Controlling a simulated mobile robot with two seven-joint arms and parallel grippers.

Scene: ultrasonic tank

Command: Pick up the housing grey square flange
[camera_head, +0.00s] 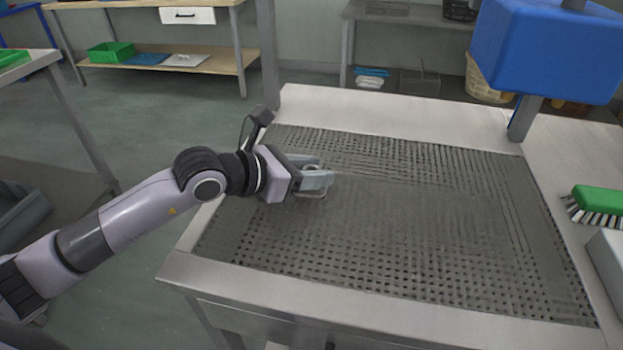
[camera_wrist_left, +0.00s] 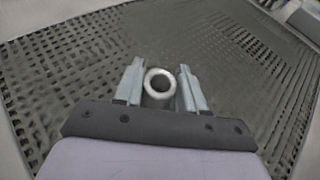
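The housing (camera_wrist_left: 160,84) is a light grey metal part with a round, hollow upper end, standing in the perforated tank floor area. In the head view its ring top (camera_head: 311,167) shows between the fingers, and a thin flat edge shows below them. My left gripper (camera_head: 316,178) is low over the tank, with its fingers on either side of the housing. In the left wrist view the two fingers (camera_wrist_left: 160,82) flank the round end very closely. Whether they touch it is not clear. The flange's shape is mostly hidden. My right gripper is not in view.
The perforated metal surface (camera_head: 400,240) is otherwise bare, bordered by a steel rim (camera_head: 330,310). A blue box-shaped object (camera_head: 545,50) on a post stands at the back right. A green brush (camera_head: 598,200) lies at the right edge.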

